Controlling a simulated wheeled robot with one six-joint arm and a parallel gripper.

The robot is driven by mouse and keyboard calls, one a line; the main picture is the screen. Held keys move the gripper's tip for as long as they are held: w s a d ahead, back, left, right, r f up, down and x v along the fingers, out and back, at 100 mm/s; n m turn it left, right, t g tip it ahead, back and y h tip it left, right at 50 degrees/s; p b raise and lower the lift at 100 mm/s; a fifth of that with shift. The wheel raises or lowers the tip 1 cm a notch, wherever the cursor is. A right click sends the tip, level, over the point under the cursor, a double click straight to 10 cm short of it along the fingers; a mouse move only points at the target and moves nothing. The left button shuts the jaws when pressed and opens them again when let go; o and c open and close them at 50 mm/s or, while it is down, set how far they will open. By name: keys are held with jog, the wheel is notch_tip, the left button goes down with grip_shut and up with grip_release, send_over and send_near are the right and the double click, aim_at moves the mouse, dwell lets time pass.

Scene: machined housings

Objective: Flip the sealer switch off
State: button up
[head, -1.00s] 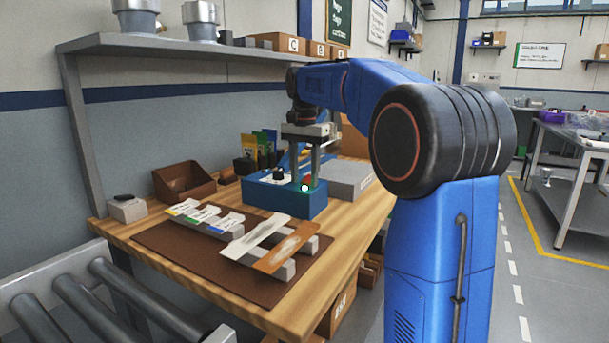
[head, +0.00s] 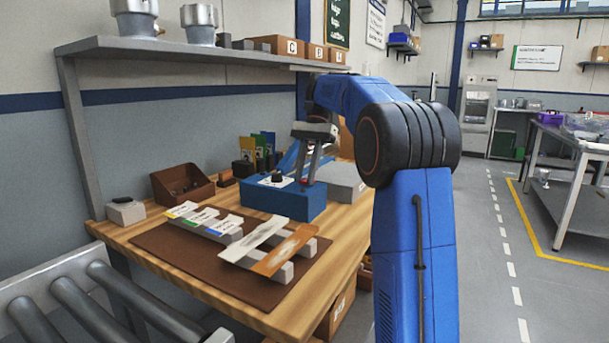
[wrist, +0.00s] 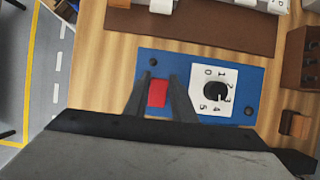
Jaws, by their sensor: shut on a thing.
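The sealer is a blue box (head: 290,203) on the workbench. In the wrist view its blue top (wrist: 190,62) carries a red switch (wrist: 157,93) and a black dial (wrist: 215,91) on a white numbered plate. My gripper (wrist: 159,82) is over the box with its two fingers on either side of the red switch, shut on it. In the head view my gripper (head: 308,182) reaches down, tilted, to the right part of the box top. The fingers hide most of the switch there.
A grey block (head: 345,182) stands right of the sealer. A brown mat (head: 190,259) with labelled pouches and strips lies in front. A brown bin (head: 183,185) is at left. A shelf (head: 215,50) runs above the bench.

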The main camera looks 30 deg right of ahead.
dwell(0.3)
jog(key=o, duration=1.1)
jog(key=shift+c, duration=0.2)
